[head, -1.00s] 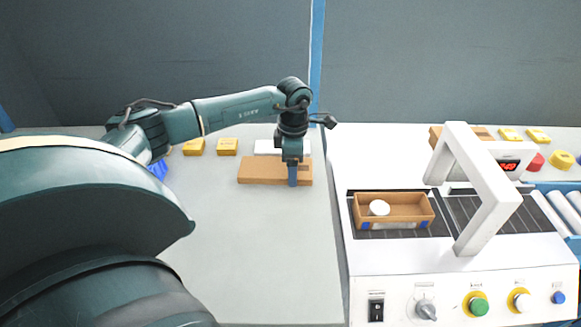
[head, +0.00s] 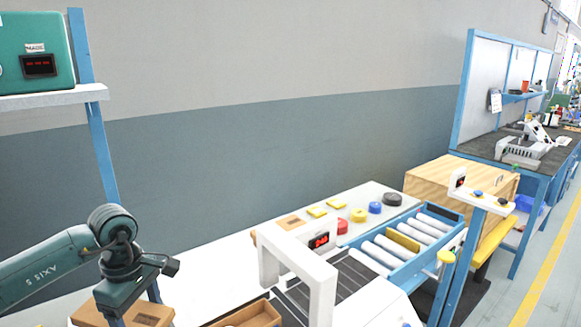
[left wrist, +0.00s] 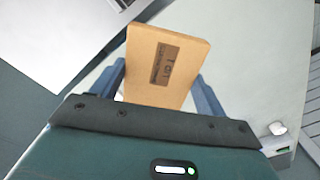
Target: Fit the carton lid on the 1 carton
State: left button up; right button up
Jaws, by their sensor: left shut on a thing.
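The carton lid is a flat brown board (head: 150,314) at the bottom left of the head view. In the left wrist view the lid (left wrist: 166,68) bears a printed dark label. My left gripper (left wrist: 160,88) is shut on the lid, with a blue finger at either side of it. In the head view my left gripper (head: 128,312) is at the bottom edge, its fingertips partly cut off. The open brown carton (head: 262,314) is to its right, beside the white arch, mostly cut off by the bottom edge. My right gripper is not in view.
A white arch (head: 322,275) with a red display stands over the dark belt (head: 352,283). A wooden crate (head: 440,180) stands farther right. A white shelf (head: 55,97) is at upper left.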

pick_arm(q)
jog(key=s+d+r+m+p, duration=0.2)
jog(key=s+d+m, duration=0.6)
jog(key=m, duration=0.8)
jog(key=d, duration=0.3)
jog(key=shift+r, duration=0.35)
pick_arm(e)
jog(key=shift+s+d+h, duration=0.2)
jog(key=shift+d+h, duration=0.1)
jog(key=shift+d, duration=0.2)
pick_arm(q)
jog(key=shift+a, duration=0.1)
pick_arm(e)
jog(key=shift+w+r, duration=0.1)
